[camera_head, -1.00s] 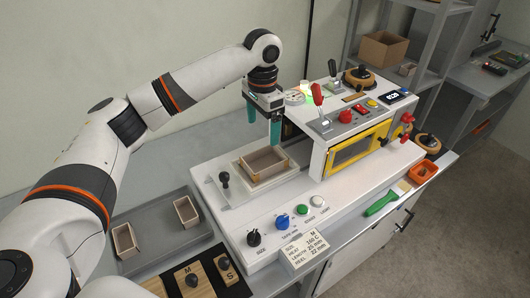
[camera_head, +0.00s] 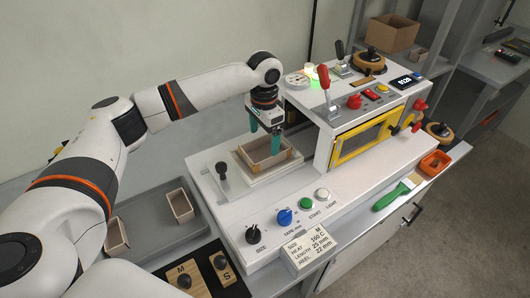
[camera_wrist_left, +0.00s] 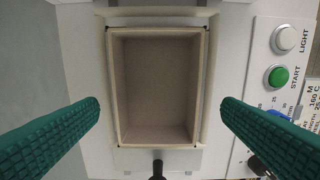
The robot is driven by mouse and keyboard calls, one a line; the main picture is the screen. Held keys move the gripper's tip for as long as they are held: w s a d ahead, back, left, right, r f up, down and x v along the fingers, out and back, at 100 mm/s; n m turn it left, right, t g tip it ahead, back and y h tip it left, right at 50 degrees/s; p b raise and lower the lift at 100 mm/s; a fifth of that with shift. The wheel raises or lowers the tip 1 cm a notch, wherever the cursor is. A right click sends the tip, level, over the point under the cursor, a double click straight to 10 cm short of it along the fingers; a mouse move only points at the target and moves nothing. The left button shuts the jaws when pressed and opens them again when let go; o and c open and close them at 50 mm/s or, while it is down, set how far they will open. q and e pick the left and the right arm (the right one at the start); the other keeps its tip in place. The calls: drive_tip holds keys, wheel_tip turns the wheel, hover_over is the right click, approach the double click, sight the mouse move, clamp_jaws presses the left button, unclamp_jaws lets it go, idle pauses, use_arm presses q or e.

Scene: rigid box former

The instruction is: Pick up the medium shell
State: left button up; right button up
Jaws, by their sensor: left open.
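An open beige shell (camera_head: 262,159), shaped like a rectangular box without a lid, sits on the white machine's forming plate; I take it as the medium shell. In the left wrist view the shell (camera_wrist_left: 158,90) is upright, empty and centred. My left gripper (camera_head: 264,144) is open above the shell. Its teal fingers show on both sides of the shell in the left wrist view (camera_wrist_left: 160,108), apart from its walls. Whether the fingertips are below the rim I cannot tell. My right gripper is out of view.
A grey tray (camera_head: 160,238) at left holds two smaller shells. The machine's raised housing (camera_head: 330,142) with its yellow-framed window stands close right of the shell. A black knob post (camera_head: 222,172) stands left of it. Knobs and a label card (camera_head: 303,250) line the front.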

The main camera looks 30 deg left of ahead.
sight(265, 156)
use_arm(q)
drive_tip(key=shift+w+f+p, duration=0.15)
drive_tip(key=shift+f+p, duration=0.05)
drive_tip(key=shift+f, duration=1.15)
drive_tip(key=shift+w+f+p, duration=0.15)
drive_tip(key=shift+f+p, duration=0.05)
drive_tip(key=shift+f, duration=1.15)
drive_tip(key=shift+r, duration=0.1)
drive_tip(key=c, duration=0.8)
